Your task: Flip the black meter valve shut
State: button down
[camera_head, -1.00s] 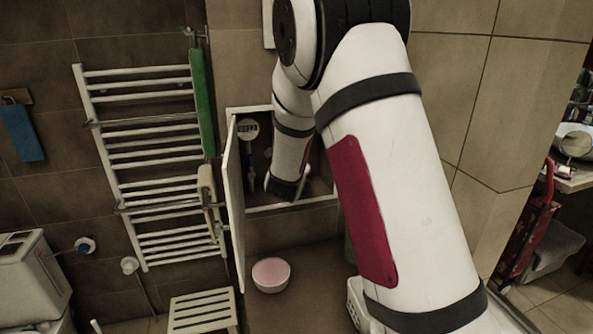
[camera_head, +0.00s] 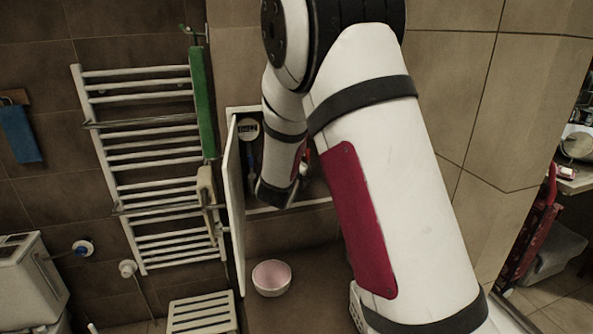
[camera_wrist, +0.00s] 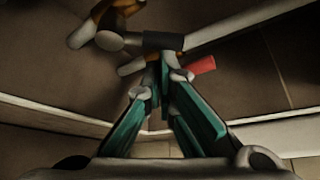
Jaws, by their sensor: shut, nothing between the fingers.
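In the wrist view, my gripper (camera_wrist: 166,72) is shut and empty, its teal fingers together at the pipework in the wall recess. A black part (camera_wrist: 162,41) on the pipe lies just beyond the fingertips; I cannot tell for certain that it is the black meter valve. A red handle (camera_wrist: 201,65) is close to the right of the fingertips. Whether the fingers touch either is unclear. In the head view, the round meter (camera_head: 247,129) shows at the recess's left, with a blue part (camera_head: 251,160) below it. My arm hides much of the recess and the fingers.
The open white cabinet door (camera_head: 233,200) stands left of the recess. A white towel rack (camera_head: 150,165) with a green towel (camera_head: 202,100) is farther left. A pink bowl (camera_head: 271,278) and a slatted stool (camera_head: 203,312) are below.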

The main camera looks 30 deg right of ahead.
jog(key=n+h+b, duration=0.1)
jog(key=a+r+n+b, duration=0.1)
jog(key=shift+w+a+r+t+h+b, duration=0.2)
jog(key=shift+t+h+b, duration=0.1)
jog(key=shift+h+b, duration=0.1)
jog(key=shift+a+r, duration=0.15)
dwell(0.5)
dwell(0.3)
notch_tip(320, 180, up, 10)
dwell(0.5)
dwell(0.4)
